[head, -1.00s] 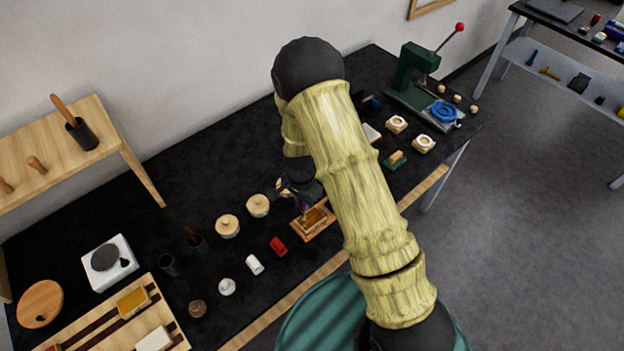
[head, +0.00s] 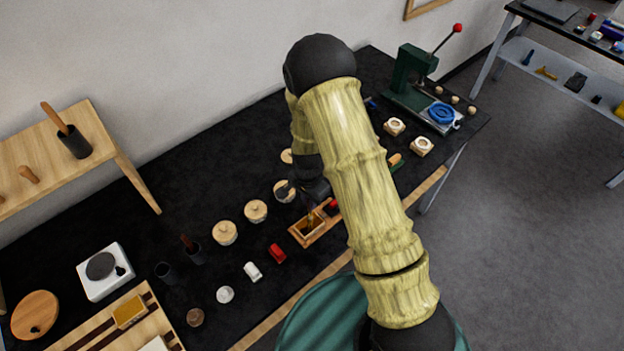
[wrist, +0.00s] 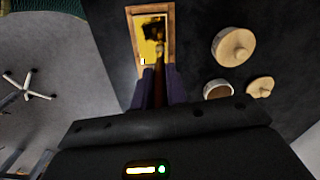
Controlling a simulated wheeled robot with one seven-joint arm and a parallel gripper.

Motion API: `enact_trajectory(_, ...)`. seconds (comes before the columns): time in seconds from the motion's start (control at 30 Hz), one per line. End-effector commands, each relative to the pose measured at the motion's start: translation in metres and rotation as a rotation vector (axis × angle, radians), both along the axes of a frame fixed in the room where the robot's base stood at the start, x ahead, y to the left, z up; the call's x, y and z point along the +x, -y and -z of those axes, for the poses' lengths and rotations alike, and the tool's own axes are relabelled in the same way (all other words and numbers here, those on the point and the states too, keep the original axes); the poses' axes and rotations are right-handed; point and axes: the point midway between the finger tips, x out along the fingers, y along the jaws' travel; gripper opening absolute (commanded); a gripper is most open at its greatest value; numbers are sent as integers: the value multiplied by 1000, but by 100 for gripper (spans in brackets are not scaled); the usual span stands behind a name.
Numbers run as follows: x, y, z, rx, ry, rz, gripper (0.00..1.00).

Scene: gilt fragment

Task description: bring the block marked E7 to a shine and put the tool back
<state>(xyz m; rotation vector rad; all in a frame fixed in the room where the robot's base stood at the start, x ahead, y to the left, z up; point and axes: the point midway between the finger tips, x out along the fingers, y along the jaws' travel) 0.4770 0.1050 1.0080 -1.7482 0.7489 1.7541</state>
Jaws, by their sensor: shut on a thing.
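My gripper (wrist: 159,86) is shut on a slim brown-handled tool (wrist: 159,75). The tool's dark head (wrist: 152,32) is over a yellow-gold block (wrist: 147,51), which sits inside a wooden tray (wrist: 171,38). I cannot tell whether the head touches the block. A small pale mark shows near the block's lower left, too small to read as E7. In the head view my gripper (head: 314,197) is above the tray (head: 297,236), and the tool is hard to make out. Another yellow block (head: 130,311) lies on a wooden board at the lower left; no marking is readable.
Several lidded wooden jars (head: 224,233) stand behind the tray. A red item (head: 277,253) and a white one (head: 253,271) lie left of it. Dark cups (head: 195,252) stand farther left. A green lever press (head: 414,75) stands at the far right end. The table's back middle is clear.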

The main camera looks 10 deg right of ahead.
Motion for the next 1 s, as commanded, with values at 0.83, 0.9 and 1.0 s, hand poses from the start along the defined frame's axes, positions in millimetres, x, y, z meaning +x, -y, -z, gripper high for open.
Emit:
enact_trajectory(0.83,2,11,-76,0,0,9,0)
enact_trajectory(0.9,2,11,-79,0,0,10,0)
enact_trajectory(1.0,2,11,-80,0,0,10,0)
